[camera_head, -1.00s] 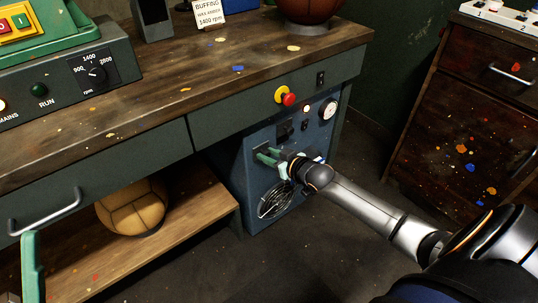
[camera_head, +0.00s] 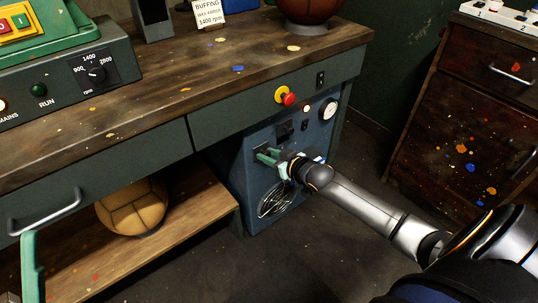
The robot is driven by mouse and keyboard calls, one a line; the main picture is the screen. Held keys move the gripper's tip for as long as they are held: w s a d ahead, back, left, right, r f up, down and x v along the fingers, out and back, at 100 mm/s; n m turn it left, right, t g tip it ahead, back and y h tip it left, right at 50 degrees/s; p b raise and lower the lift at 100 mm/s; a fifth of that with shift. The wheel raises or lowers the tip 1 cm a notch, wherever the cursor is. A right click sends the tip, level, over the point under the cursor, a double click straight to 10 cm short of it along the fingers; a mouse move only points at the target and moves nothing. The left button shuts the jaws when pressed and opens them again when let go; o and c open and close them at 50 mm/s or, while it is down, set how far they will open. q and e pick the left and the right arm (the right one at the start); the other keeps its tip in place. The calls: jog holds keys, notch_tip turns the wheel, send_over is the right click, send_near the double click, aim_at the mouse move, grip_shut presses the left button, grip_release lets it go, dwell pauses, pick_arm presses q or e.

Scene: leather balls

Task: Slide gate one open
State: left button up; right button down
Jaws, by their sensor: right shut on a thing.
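My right gripper (camera_head: 271,157) reaches in from the right to the front of the blue cabinet (camera_head: 252,195) under the bench. Its green fingers are shut on a small part at the cabinet front, below a dark switch. The fingers and wrist hide that part, so I cannot make out its shape or read a label for gate one. A green upright piece, which looks like a finger of my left gripper (camera_head: 31,262), shows at the lower left edge. It is cut off, and whether that gripper is open cannot be seen.
The cabinet front carries a round gauge (camera_head: 330,109) and a fan grille (camera_head: 275,201). A tan ball (camera_head: 131,206) sits on the lower shelf (camera_head: 200,203). Bare floor lies between bench and drawer unit (camera_head: 463,135).

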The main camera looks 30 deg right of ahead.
pick_arm(q)
jog(key=shift+r, duration=0.1)
pick_arm(e)
jog(key=shift+r, duration=0.1)
notch_tip(320, 180, up, 5)
jog(key=p, duration=0.5)
jog(key=shift+p, duration=0.35)
pick_arm(q)
jog(key=shift+m, duration=0.4)
jog(key=r, duration=0.5)
jog(key=shift+a+r, duration=0.3)
jog(key=shift+r, duration=0.05)
pick_arm(e)
jog(key=shift+f, duration=0.2)
jog(key=shift+r, duration=0.1)
pick_arm(q)
jog(key=shift+s+f, duration=0.1)
jog(key=shift+s, duration=0.05)
pick_arm(e)
jog(key=c, duration=0.6)
grip_release()
